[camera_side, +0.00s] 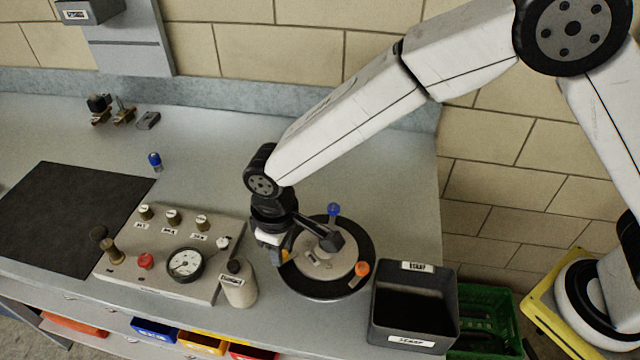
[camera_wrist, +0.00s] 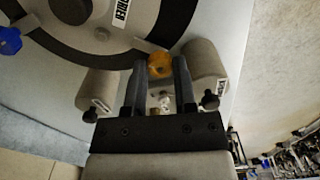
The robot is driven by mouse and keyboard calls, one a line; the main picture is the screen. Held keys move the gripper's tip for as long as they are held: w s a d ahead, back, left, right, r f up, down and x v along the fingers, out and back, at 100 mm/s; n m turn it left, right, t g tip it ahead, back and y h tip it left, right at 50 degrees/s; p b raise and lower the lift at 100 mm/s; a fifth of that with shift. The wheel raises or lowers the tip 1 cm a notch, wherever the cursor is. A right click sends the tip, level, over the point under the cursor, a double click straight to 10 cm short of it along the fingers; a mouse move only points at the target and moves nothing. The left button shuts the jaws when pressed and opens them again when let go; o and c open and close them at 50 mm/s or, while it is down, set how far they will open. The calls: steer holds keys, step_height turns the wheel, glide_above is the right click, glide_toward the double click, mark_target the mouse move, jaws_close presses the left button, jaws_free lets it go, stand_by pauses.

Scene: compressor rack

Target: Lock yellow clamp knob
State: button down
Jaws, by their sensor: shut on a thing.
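The yellow clamp knob (camera_wrist: 160,65) sits between my gripper's fingertips in the wrist view, at the rim of a round fixture. In the side view a bit of the yellow knob (camera_side: 285,255) shows beside my gripper (camera_side: 272,243), which points down at the fixture's left edge. My gripper (camera_wrist: 159,72) is shut on the yellow knob. The round fixture (camera_side: 310,285) has a dark outer ring and a pale centre disc. A blue knob (camera_side: 333,209) stands at its back and an orange knob (camera_side: 362,268) at its right. The yellow knob's lower part is hidden.
A grey bottle (camera_side: 238,285) stands close to the fixture's left. A control panel with a gauge (camera_side: 185,264) lies further left. A black scrap bin (camera_side: 413,305) stands to the right. A dark mat (camera_side: 65,218) lies at far left. The bench behind the panel is mostly clear.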

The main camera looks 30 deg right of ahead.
steer(key=shift+m, duration=1.6)
steer(key=shift+c, duration=2)
jaws_free()
steer(key=shift+r, duration=0.15)
steer(key=shift+r, duration=3.8)
